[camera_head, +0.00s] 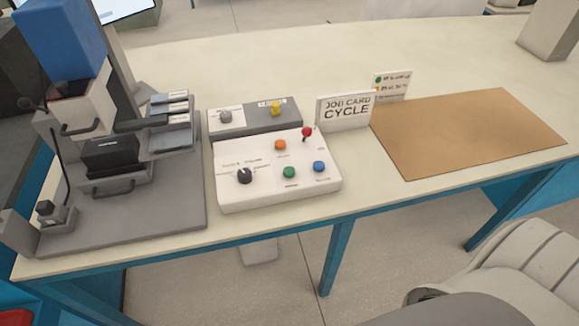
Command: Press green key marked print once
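The green key (289,172) is a round button on the front part of a white control box (262,198) on the table. A small dark label sits just below it, too small to read. The blue key (319,166) is to its right, the orange key (280,145) is behind it, and a black knob (244,176) is to its left. Nothing covers the green key. Neither of my grippers shows in the head view.
A grey panel (286,116) with a yellow knob stands behind the box. A "JOB CARD CYCLE" sign (345,110) and a brown mat (465,130) are to the right. A grey machine stand (150,215) with trays is at the left.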

